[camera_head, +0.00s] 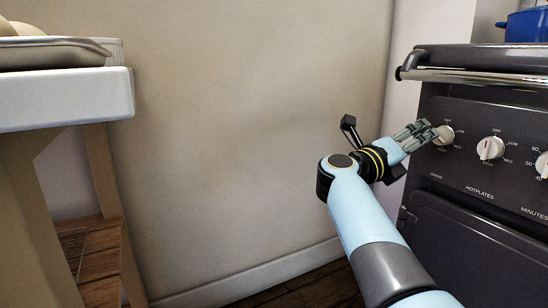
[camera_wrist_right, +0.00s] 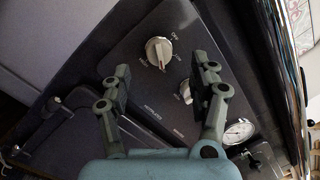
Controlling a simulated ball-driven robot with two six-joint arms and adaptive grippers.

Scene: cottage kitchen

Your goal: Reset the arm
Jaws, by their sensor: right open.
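My right arm reaches up from the bottom right in the head view. My right gripper (camera_head: 428,131) is at the front of the dark stove (camera_head: 460,255), close to the leftmost white knob (camera_head: 446,135). In the right wrist view the fingers of my right gripper (camera_wrist_right: 160,88) are spread apart with nothing between them. A white knob (camera_wrist_right: 158,50) shows beyond the fingertips, and a second knob (camera_wrist_right: 186,92) is partly hidden by one finger. I cannot tell whether a finger touches a knob. My left gripper is out of view.
A metal rail (camera_head: 475,76) runs along the stove's upper front. A blue pot (camera_head: 527,26) stands on top. A white counter (camera_head: 65,97) with a tray (camera_head: 50,53) is at the left. The floor (camera_head: 310,290) and plain wall (camera_head: 240,130) between are clear.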

